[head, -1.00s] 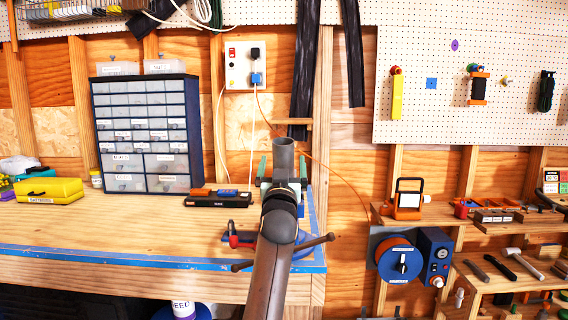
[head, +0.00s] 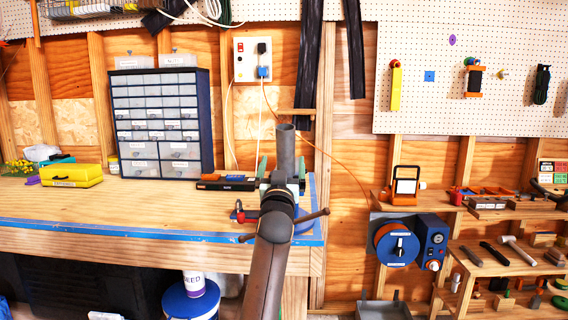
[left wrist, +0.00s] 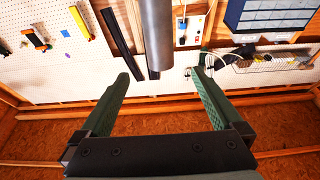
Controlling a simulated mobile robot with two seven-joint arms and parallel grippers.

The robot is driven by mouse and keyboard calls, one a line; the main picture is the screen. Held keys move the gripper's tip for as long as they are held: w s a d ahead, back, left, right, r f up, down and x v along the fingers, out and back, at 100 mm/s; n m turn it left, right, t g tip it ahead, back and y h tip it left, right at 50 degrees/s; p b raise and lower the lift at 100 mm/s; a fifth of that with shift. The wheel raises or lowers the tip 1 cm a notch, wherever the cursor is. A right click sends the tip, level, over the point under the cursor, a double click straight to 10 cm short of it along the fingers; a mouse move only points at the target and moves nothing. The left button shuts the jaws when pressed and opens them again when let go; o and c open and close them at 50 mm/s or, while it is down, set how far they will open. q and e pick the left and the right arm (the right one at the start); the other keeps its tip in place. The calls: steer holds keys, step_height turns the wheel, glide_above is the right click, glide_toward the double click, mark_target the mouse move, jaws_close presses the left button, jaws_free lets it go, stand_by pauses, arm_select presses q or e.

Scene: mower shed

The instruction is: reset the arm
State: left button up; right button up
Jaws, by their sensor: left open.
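My left gripper (head: 282,164) is at the bench's right end, its two green fingers apart, pointing away from me. It also shows in the left wrist view (left wrist: 161,74), open, with nothing clamped between the fingers. A grey tube (head: 285,145) stands upright at the gripper in the head view. In the left wrist view, where the room appears upside down, the tube (left wrist: 157,35) ends near the fingertips, apart from both fingers. I cannot tell its exact depth. My arm hides the tube's lower part. My right gripper is not in view.
The wooden bench (head: 120,208) holds a drawer cabinet (head: 160,125), a yellow case (head: 72,176) and an orange-black tool (head: 226,182). A dark bar (head: 313,217) sticks out beside my wrist. Right are an orange lamp (head: 405,186) and blue reel unit (head: 396,245). A blue bucket (head: 191,302) stands below.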

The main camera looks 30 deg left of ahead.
arm_select(q)
steer(key=shift+s+d+f, duration=0.15)
steer(key=shift+s+d, duration=0.1)
steer(key=shift+s, duration=0.15)
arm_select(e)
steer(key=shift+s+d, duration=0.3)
